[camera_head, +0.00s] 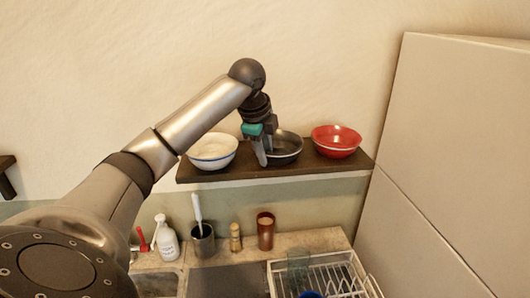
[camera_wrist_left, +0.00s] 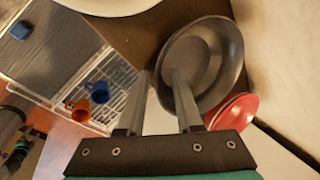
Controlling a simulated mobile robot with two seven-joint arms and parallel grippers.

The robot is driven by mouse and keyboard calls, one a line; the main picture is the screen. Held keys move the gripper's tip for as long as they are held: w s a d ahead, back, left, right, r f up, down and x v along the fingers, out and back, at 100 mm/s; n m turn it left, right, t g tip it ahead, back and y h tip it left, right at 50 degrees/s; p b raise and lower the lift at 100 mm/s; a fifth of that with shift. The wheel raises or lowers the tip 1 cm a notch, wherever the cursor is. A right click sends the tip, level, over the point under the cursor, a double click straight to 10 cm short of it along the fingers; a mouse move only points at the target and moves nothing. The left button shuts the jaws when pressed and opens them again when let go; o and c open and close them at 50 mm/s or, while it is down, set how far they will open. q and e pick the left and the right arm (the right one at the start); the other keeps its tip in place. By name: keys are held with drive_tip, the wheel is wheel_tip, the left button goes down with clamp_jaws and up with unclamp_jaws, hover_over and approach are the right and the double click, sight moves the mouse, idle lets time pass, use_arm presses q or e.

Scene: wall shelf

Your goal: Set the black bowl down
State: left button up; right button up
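The black bowl (camera_head: 287,148) sits upright on the dark wall shelf (camera_head: 225,174), between a white bowl and a red bowl. My left gripper (camera_head: 263,158) is at the bowl's left side, pointing down. In the left wrist view the bowl (camera_wrist_left: 208,60) lies beyond the fingers of my left gripper (camera_wrist_left: 158,80). The fingers are spread apart with a clear gap. One overlaps the bowl's inside and the other is outside its rim; neither visibly pinches the wall. My right gripper is in neither view.
The white bowl (camera_head: 213,151) with a blue line is close left of my gripper. The red bowl (camera_head: 336,141) is close right of the black bowl. A tall cabinet (camera_head: 450,150) bounds the right. Below are a counter with bottles and a dish rack (camera_head: 335,275).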

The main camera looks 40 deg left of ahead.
use_arm(q)
drive_tip(key=v, duration=1.2)
drive_tip(key=shift+f, duration=0.1)
